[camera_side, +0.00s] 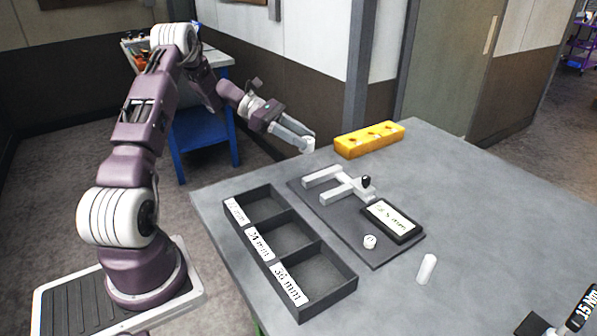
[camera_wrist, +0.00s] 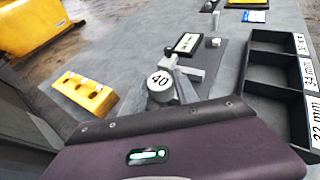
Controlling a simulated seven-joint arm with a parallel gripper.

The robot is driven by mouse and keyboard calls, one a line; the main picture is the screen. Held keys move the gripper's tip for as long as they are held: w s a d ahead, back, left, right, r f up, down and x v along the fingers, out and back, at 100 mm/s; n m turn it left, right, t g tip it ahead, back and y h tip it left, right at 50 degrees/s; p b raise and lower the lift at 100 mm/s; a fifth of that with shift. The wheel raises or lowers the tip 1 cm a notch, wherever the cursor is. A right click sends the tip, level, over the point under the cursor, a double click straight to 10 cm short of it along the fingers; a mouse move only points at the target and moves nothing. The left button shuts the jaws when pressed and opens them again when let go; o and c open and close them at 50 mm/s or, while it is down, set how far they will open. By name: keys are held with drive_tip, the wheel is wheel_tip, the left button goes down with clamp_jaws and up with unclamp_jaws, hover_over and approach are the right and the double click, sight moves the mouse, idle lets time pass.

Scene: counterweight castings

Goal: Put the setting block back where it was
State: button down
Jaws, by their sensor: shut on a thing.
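My gripper (camera_side: 302,141) is at the table's far left edge, raised above the surface and left of the yellow rack. It is shut on a white round setting block (camera_side: 308,146). In the wrist view the block's end face (camera_wrist: 160,80) reads "40". The yellow rack (camera_side: 369,140) lies on the table with several holes in its top; it also shows in the wrist view (camera_wrist: 85,94). The holes look empty. A white U-shaped gauge frame (camera_side: 340,186) with a black knob lies on a dark mat (camera_side: 378,257), beside a display (camera_side: 391,221) reading in mm, partly unreadable.
A dark three-compartment tray (camera_side: 286,246) with mm labels stands at the near left; its compartments look empty. A small white cylinder (camera_side: 370,241) stands on the mat. Another white cylinder (camera_side: 427,268) is on the bare table to the right. A "15 Nm" device (camera_side: 581,311) is at the near right.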

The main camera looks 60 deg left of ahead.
sight(294, 170)
drive_tip(key=a+f, duration=0.1)
drive_tip(key=f, duration=0.2)
drive_tip(key=a+f+n+t+y, duration=0.1)
drive_tip(key=f, duration=0.2)
drive_tip(key=a+f+n+t, duration=0.1)
drive_tip(key=a+f, duration=0.1)
drive_tip(key=f, duration=0.1)
drive_tip(key=shift+w+a+f+y, duration=0.1)
drive_tip(key=shift+w+f+y, duration=0.1)
drive_tip(key=shift+y, duration=0.1)
drive_tip(key=c, duration=0.9)
unclamp_jaws()
